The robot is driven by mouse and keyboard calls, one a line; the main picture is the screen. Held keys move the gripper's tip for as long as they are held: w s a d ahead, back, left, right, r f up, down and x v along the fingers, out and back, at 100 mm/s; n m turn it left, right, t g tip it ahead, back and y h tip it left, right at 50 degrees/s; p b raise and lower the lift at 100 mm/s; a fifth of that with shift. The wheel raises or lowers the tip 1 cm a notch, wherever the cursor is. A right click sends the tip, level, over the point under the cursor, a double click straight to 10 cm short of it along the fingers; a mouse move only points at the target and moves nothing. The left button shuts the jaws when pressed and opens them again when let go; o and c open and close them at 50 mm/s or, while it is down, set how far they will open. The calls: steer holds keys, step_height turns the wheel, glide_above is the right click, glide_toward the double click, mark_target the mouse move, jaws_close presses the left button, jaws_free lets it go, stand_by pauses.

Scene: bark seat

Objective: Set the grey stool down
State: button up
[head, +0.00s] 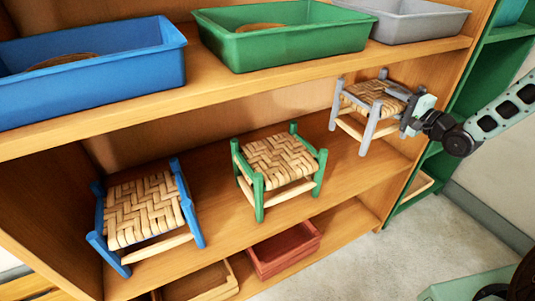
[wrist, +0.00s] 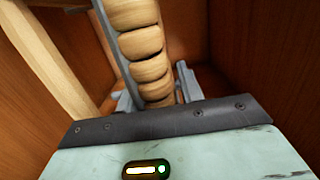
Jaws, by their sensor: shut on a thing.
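The grey stool (head: 368,92), with grey posts and a woven tan seat, is upright at the right end of the middle shelf (head: 345,185). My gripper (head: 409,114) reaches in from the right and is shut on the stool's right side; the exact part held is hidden. I cannot tell whether the legs touch the shelf or hang just above it. In the wrist view the woven seat edge (wrist: 147,50) and grey posts show close beyond my gripper's dark edge; the fingertips are hidden there.
A green stool (head: 279,160) stands mid-shelf and a blue stool (head: 143,211) stands at the left. Blue (head: 130,72), green (head: 290,48) and grey (head: 425,27) trays sit on the shelf above. A red tray (head: 285,252) is below. Bare shelf separates the grey and green stools.

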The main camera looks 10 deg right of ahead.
steer(key=shift+w, duration=0.1)
step_height(320, 180, down, 10)
steer(key=b, duration=0.3)
steer(key=shift+b, duration=0.3)
steer(key=o, duration=1.3)
steer(key=shift+f, duration=0.15)
steer(key=p+v, duration=0.3)
steer(key=v, duration=0.9)
